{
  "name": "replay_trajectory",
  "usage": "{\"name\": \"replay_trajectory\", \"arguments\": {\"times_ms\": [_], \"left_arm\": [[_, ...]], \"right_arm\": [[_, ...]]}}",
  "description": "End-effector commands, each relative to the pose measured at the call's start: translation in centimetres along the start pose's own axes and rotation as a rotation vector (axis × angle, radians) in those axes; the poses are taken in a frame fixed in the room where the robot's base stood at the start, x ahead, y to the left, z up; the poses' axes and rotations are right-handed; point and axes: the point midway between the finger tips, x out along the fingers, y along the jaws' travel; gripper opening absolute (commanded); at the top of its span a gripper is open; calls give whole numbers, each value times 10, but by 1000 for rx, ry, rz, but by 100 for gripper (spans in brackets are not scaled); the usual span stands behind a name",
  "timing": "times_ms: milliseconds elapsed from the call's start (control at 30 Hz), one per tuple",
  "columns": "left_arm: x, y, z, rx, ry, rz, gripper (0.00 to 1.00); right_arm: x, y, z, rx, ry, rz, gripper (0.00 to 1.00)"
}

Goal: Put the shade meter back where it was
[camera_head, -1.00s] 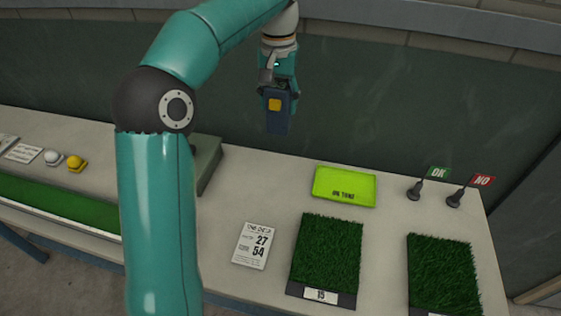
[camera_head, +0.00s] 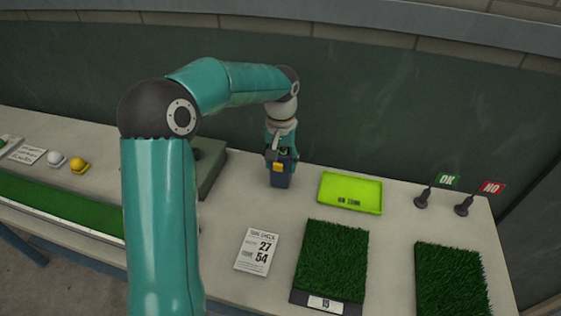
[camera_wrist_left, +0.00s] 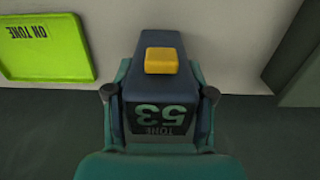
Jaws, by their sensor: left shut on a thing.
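The shade meter (camera_head: 281,178) is a dark blue block with a yellow button. It is upright in my left gripper (camera_head: 281,155), over the back of the table between the grey box and the lime tray. In the left wrist view the meter (camera_wrist_left: 160,85) fills the middle, its display reading 53 above the word TONE, upside down in the picture. The fingers of my left gripper (camera_wrist_left: 159,95) are closed on its two sides. Its lower end is at or just above the tabletop; I cannot tell if it touches. My right gripper is not in view.
A lime tray marked ON TONE (camera_head: 351,192) lies right of the meter. A grey box (camera_head: 211,165) stands left. In front are a card reading 27 and 54 (camera_head: 257,251) and turf samples (camera_head: 333,255). OK (camera_head: 447,181) and NO (camera_head: 492,188) flags stand at right.

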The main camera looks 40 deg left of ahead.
Motion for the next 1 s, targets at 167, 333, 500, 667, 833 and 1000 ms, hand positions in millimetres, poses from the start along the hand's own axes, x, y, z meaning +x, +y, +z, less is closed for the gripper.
{"name": "replay_trajectory", "arguments": {"times_ms": [167, 333, 500, 667, 833, 1000], "left_arm": [[5, 0, 0, 0, 2, 1, 8], [5, 0, 0, 0, 2, 1, 8], [6, 0, 0, 0, 1, 1, 72], [6, 0, 0, 0, 0, 1, 79], [6, 0, 0, 0, 1, 1, 79], [-2, 0, -1, 0, 3, 1, 79]], "right_arm": [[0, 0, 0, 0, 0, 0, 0], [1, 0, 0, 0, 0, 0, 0], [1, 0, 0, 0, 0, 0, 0], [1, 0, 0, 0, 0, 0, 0], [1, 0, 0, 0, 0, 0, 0], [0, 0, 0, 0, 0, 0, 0]]}}
